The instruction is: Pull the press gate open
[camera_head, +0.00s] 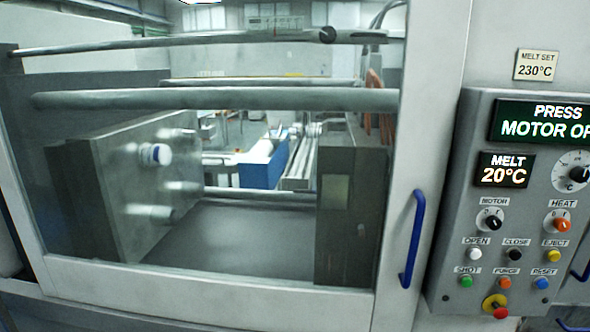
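The press gate (210,278) is a large clear window in a pale grey frame, and it fills the left and middle of the head view. It stands across the front of the press, which shows through the pane. A blue vertical handle (413,240) is fixed on the right upright of the gate frame, just left of the control panel. My gripper is not in view, and nothing is seen touching the handle.
The control panel (473,200) stands right of the gate, with displays, knobs and several coloured buttons. A red stop button (500,312) sits at its bottom. Behind the pane are mould plates (110,185) and horizontal bars (220,98).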

